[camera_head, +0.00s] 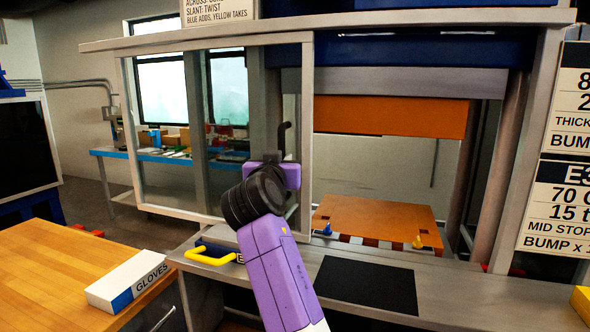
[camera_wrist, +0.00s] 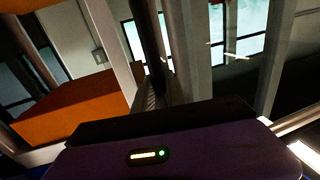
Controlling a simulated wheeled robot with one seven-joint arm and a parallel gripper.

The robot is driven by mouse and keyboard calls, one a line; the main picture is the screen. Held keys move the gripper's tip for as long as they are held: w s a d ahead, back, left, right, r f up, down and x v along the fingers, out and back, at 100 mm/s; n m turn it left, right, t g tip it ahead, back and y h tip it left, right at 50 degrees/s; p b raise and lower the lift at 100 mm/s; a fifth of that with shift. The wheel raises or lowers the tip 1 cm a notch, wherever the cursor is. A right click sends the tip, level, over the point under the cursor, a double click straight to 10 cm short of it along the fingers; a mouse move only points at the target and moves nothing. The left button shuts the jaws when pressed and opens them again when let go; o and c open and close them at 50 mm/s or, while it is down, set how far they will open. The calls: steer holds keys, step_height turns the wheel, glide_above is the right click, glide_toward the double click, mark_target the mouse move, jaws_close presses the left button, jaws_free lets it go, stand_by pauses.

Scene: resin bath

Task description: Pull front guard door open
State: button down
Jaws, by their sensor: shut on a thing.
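The front guard door (camera_head: 306,110) is a clear panel in a pale metal frame, in the left and middle of the head view. It stands to the left of the press opening, which is uncovered on the right. A black upright handle (camera_head: 284,137) is on the door's right side. My purple gripper (camera_head: 281,165) is shut on this handle, hiding its lower part. In the wrist view, a dark upright bar (camera_wrist: 150,45), seemingly the handle, rises beyond the gripper; the fingertips are not clear there.
Inside the opening are an orange upper block (camera_head: 390,116) and an orange lower plate (camera_head: 375,216). A yellow handle (camera_head: 208,256) and black mat (camera_head: 367,285) are on the front ledge. A gloves box (camera_head: 130,281) lies on the wooden table (camera_head: 50,270) at left.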

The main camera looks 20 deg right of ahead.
steer(key=shift+w+a, duration=0.2)
steer(key=shift+a, duration=0.15)
steer(key=c, duration=1.4)
jaws_free()
steer(key=shift+o, duration=0.2)
steer(key=b+v, duration=0.1)
steer(key=v, duration=0.6)
steer(key=shift+s, duration=0.4)
steer(key=shift+a, duration=0.1)
